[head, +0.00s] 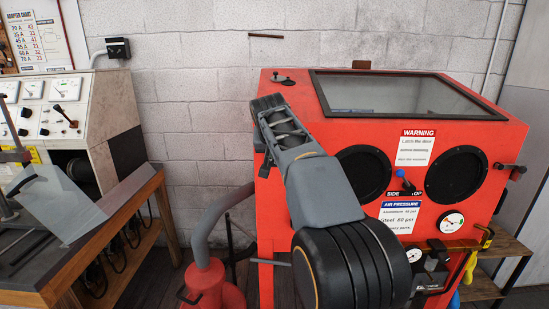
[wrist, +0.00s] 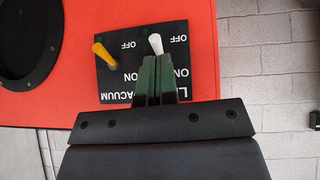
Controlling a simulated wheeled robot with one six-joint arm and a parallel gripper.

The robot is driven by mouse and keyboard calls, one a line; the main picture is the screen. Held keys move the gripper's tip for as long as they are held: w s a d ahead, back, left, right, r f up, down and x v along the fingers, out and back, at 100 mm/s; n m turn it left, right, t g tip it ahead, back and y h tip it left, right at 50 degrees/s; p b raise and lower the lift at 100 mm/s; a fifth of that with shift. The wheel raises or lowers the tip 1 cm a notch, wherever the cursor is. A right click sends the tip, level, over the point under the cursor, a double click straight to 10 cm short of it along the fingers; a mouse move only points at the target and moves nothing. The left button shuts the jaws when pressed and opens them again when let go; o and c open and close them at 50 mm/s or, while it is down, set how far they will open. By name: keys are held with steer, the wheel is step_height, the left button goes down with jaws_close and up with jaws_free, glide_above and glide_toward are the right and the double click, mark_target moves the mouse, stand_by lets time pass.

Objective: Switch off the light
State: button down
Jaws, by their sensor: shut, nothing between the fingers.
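The switch panel (wrist: 188,75) is a black plate on the red cabinet, upside down in the wrist view. It carries a white toggle (wrist: 155,44) above a partly covered word beginning with L, and a yellow toggle (wrist: 103,52) by the word VACUUM. Both toggle ends point toward the OFF words at the top of the picture, with ON lower down. My gripper (wrist: 157,60) is shut and empty, its green fingertips right at the white toggle's lower end. Whether they touch it is unclear. In the head view my arm hides the panel and fingers.
The red blasting cabinet (head: 300,205) has a dark window (head: 385,95) and two round glove ports. A grey hose (head: 200,235) runs beside its left side. A wooden bench (head: 120,225) with a tester stands further left. A block wall is behind.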

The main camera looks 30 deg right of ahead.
steer(key=shift+w+r, duration=0.1)
steer(key=shift+r, duration=0.05)
steer(key=shift+w+d+r+p, duration=0.3)
steer(key=shift+w+p, duration=0.25)
steer(key=shift+p, duration=0.4)
steer(key=s+a+r+p, duration=0.2)
steer(key=s+a+r, duration=0.2)
steer(key=s, duration=0.3)
steer(key=shift+a+r, duration=0.15)
steer(key=shift+r, duration=0.7)
steer(key=shift+w, duration=0.1)
